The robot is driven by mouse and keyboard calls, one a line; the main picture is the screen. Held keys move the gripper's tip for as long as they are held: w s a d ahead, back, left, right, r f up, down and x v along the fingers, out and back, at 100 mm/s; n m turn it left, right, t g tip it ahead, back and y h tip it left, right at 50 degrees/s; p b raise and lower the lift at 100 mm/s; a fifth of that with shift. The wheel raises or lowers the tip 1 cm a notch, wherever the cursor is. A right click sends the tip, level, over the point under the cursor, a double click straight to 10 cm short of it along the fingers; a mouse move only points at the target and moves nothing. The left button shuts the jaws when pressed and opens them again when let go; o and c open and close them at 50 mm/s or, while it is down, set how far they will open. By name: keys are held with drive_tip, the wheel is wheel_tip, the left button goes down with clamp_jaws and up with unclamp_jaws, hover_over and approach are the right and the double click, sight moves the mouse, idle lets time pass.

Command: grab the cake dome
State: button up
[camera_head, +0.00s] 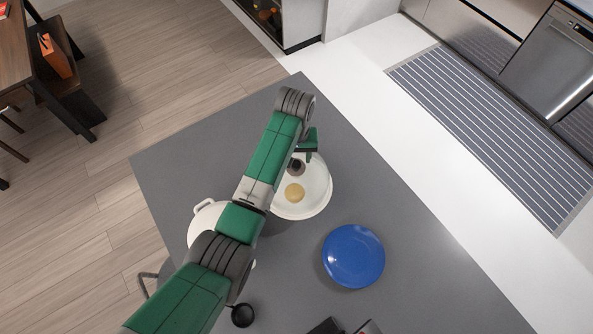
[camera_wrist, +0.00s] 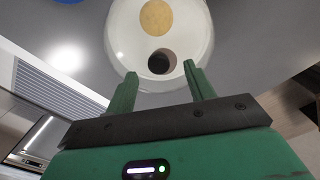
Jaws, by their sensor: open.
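The cake dome (camera_head: 317,188) is a pale, round, see-through cover on the grey counter, beneath the end of my arm. A dark round knob (camera_head: 296,166) tops it, and a yellow round item (camera_head: 295,193) shows through it. In the wrist view the dome (camera_wrist: 195,35) lies ahead of my fingers, with its knob (camera_wrist: 162,61) in line with the gap between the fingertips. My gripper (camera_wrist: 160,70) is open and empty, with a finger to either side of the knob in that picture. I cannot tell how far the fingertips are from the knob. My arm covers the dome's left edge in the head view.
A blue plate (camera_head: 353,256) lies right of and nearer than the dome on the grey counter (camera_head: 420,270). A white pot (camera_head: 203,220) stands left, partly behind my arm. A small black round item (camera_head: 242,315) lies near the front. The counter right of the plate is clear.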

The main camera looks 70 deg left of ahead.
sight(296, 163)
wheel_tip(296, 163, down, 3)
drive_tip(key=shift+w+f, duration=0.1)
drive_tip(key=shift+f, duration=0.05)
clamp_jaws()
